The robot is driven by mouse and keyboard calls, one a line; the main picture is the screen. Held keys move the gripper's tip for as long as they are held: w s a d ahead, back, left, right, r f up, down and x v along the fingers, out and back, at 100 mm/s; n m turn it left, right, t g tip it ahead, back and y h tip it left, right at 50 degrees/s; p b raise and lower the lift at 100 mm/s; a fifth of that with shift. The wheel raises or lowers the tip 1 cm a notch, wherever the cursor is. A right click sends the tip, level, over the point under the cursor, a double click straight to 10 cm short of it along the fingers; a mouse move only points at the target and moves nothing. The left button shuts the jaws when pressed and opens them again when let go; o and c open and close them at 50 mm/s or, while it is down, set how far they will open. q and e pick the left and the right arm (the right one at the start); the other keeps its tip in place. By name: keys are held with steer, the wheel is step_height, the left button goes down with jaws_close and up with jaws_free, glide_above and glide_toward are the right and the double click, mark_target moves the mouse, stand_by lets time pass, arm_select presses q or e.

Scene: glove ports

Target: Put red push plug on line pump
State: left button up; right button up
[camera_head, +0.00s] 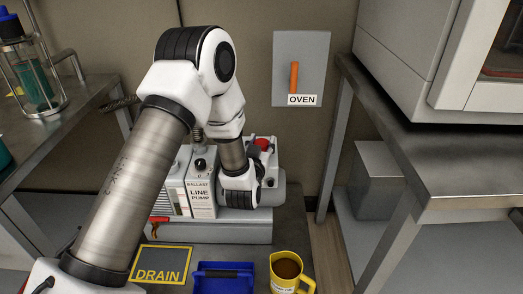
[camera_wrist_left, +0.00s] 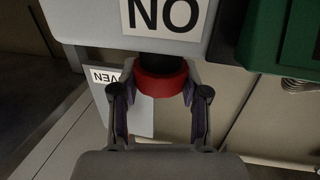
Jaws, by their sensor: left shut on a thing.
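The line pump (camera_head: 201,205), a pale box with a LINE PUMP label, stands on a low grey surface at the back. My left arm reaches over it from the left. The red push plug (camera_head: 262,144) shows at the pump's right top, partly behind my wrist. My left gripper (camera_head: 262,152) is shut on it; its fingers are mostly hidden in the head view. In the left wrist view, the fingers (camera_wrist_left: 160,92) flank the red plug (camera_wrist_left: 160,80), which meets a dark neck under a pale face lettered NO. Whether it is fully seated is unclear. My right gripper is out of view.
A DRAIN mat (camera_head: 160,280), a blue tray (camera_head: 223,264) and a yellow mug (camera_head: 306,274) lie in front of the pump. An OVEN panel (camera_head: 312,50) with an orange handle is on the wall. Metal benches (camera_head: 395,135) flank both sides.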

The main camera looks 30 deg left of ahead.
arm_select(q)
steer(key=shift+f, duration=0.65)
steer(key=shift+r, duration=0.15)
steer(key=o, duration=1.1)
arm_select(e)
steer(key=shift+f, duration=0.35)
